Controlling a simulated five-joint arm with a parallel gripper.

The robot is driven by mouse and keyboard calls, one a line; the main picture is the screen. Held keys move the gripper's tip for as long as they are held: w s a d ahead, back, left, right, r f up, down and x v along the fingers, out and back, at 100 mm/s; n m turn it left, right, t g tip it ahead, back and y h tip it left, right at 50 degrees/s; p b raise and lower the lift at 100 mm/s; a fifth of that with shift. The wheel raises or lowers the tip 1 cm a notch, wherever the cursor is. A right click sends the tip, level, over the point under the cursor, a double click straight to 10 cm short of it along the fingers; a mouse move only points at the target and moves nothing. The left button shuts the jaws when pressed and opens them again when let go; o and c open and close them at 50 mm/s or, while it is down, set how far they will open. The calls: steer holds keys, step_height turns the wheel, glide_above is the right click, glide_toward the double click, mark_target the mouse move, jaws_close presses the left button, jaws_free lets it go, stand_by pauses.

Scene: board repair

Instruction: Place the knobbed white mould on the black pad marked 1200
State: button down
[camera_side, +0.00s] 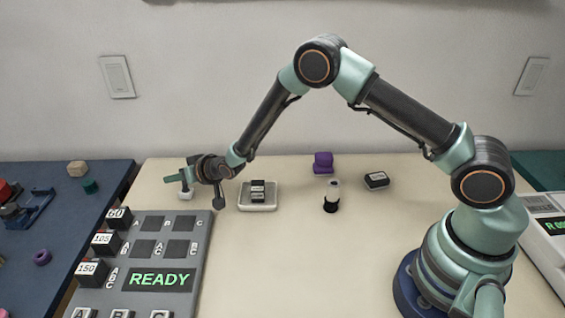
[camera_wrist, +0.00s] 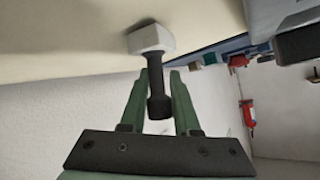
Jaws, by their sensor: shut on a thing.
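The knobbed white mould is a small white block (camera_wrist: 150,39) with a black knob (camera_wrist: 158,95) in the wrist view. My gripper (camera_wrist: 157,80) has its two green fingers around the knob, shut on it. In the side view the white mould (camera_side: 185,194) shows under my gripper (camera_side: 181,182) at the far left of the cream table. I cannot tell whether it touches the table. A black pad with a white label (camera_side: 376,180) lies right of centre. Another black labelled piece (camera_side: 257,190) sits in a white tray (camera_side: 258,206). Their labels are too small to read.
A grey panel reading READY (camera_side: 160,279), with raised black blocks, stands in the front left. A white and black cylinder (camera_side: 332,196) and a purple piece (camera_side: 323,163) stand mid-table. A dark blue surface (camera_side: 55,220) lies at left. The table's middle front is clear.

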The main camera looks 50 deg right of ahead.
steer(key=c, duration=0.6)
jaws_free()
steer(key=shift+f, duration=0.15)
steer(key=s+d+r+g+h, duration=0.1)
steer(key=s+d+r, duration=0.3)
steer(key=s+r, duration=0.3)
steer(key=s+d+r+g, duration=0.1)
steer(key=s+d+r, duration=0.4)
steer(key=s+r, duration=0.2)
steer(key=s+d+r+n+g+h, duration=0.1)
steer(key=s+d+r+g, duration=0.1)
steer(key=s+d+r, duration=0.3)
steer(key=shift+s+r+h, duration=0.1)
steer(key=shift+s+r, duration=0.35)
steer(key=shift+s, duration=0.3)
steer(key=shift+s+r+h, duration=0.1)
steer(key=shift+s+r, duration=0.3)
steer(key=shift+s, duration=0.35)
steer(key=shift+s+r+h, duration=0.1)
steer(key=shift+s+r, duration=0.35)
steer(key=shift+s, duration=0.3)
steer(key=s+d+r+g, duration=0.1)
steer(key=s+d+g, duration=0.1)
steer(key=s, duration=0.8)
steer(key=shift+d+r+h, duration=0.3)
steer(key=shift+d, duration=0.1)
